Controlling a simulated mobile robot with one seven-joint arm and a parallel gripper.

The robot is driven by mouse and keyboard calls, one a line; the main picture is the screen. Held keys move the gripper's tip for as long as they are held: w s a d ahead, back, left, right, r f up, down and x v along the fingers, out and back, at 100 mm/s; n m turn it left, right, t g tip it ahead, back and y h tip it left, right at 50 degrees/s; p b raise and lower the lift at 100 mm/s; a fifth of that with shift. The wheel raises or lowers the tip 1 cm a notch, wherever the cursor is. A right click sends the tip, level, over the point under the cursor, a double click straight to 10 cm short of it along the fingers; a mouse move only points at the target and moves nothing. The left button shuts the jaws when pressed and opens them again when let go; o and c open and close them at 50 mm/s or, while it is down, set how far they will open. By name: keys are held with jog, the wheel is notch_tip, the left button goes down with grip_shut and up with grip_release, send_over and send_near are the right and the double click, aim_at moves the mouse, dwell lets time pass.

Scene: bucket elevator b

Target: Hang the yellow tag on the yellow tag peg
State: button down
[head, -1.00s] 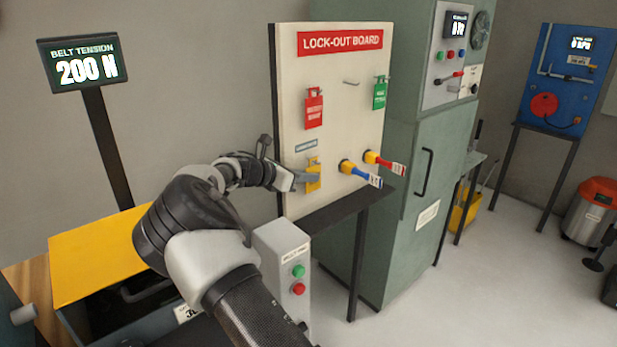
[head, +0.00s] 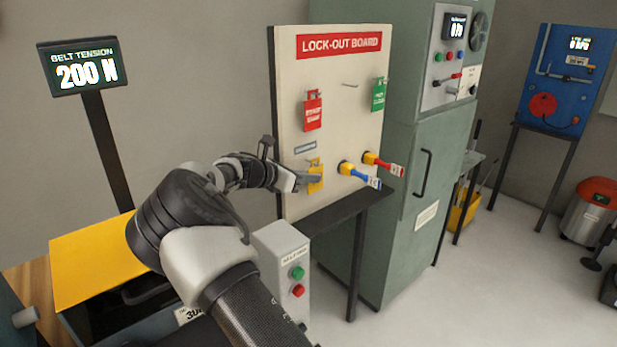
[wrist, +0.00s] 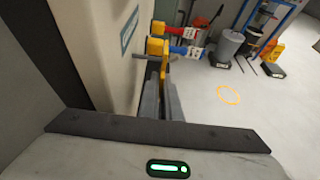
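The yellow tag (head: 315,178) is upright in front of the lower left of the lock-out board (head: 341,105), below a small grey label. My gripper (head: 303,180) comes from the left and is shut on the tag. In the wrist view the tag (wrist: 166,66) shows nearly edge-on between my fingertips (wrist: 163,92). A short grey peg (wrist: 140,55) sticks out from the board close to the tag's upper part. I cannot tell whether the peg passes through the tag's hole.
A red tag (head: 313,110) and a green tag (head: 378,95) hang higher on the board. Blue-handled (head: 360,174) and red-handled (head: 383,163) valves stick out to the right of the yellow tag. A grey button box (head: 285,270) stands below my forearm.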

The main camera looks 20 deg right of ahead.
jog(key=shift+s+d+b, duration=0.15)
jog(key=shift+s+d, duration=0.2)
jog(key=shift+s, duration=0.55)
jog(key=shift+s+d+b, duration=0.1)
jog(key=shift+s+d, duration=0.25)
jog(key=shift+s, duration=0.5)
jog(key=shift+s+d+b, duration=0.15)
jog(key=shift+s+d, duration=0.2)
jog(key=shift+s, duration=0.55)
